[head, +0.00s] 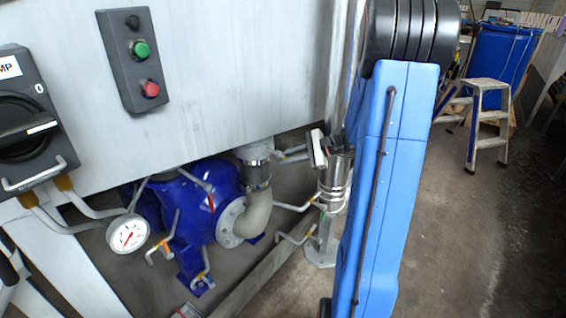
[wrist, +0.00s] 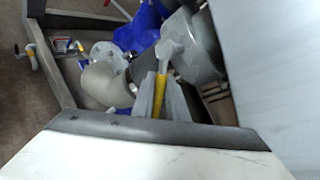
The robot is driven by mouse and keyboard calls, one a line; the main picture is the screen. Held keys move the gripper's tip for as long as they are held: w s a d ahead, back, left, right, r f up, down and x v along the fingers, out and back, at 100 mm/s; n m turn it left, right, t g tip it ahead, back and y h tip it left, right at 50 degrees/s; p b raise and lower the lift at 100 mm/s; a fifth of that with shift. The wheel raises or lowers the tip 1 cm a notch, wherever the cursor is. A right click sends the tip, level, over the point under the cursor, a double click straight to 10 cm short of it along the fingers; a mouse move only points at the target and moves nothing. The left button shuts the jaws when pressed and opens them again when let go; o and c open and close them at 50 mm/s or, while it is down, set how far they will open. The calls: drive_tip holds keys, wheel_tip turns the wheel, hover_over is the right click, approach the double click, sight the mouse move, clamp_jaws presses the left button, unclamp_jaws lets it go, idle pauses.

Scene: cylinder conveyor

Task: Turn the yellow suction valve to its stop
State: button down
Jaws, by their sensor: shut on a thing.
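In the wrist view my gripper (wrist: 160,98) is shut on the yellow lever of the suction valve (wrist: 160,88), with a grey finger on either side of it. The lever runs up to a pale grey hub (wrist: 166,50) beside a thick grey pipe (wrist: 192,50). The far end of the lever is partly covered by the fingers. In the head view my blue arm hangs down at right of centre, and the gripped lever cannot be made out clearly there.
A blue pump (head: 210,200) with a beige elbow pipe (head: 257,212) stands under a grey panel (head: 220,75). Thin bent pipes and a gauge (head: 128,234) are close by. A step stool (head: 487,105) stands behind open floor at right.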

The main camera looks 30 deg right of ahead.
drive_tip(key=r+n+h, duration=0.1)
drive_tip(key=d+n+h, duration=0.1)
drive_tip(key=h, duration=0.1)
drive_tip(key=shift+w+r+n, duration=0.15)
drive_tip(key=shift+r+n, duration=0.15)
drive_tip(key=shift+r, duration=0.1)
drive_tip(key=shift+d+r+n+t+h, duration=0.15)
drive_tip(key=shift+r+n+t+h, duration=0.45)
drive_tip(key=shift+r+n+h, duration=0.45)
drive_tip(key=shift+w+f+h, duration=0.1)
drive_tip(key=shift+f+h, duration=0.05)
drive_tip(key=shift+h, duration=0.2)
drive_tip(key=c, duration=1.7)
unclamp_jaws()
drive_tip(key=shift+c, duration=0.2)
drive_tip(key=v, duration=1.7)
drive_tip(key=shift+d, duration=0.1)
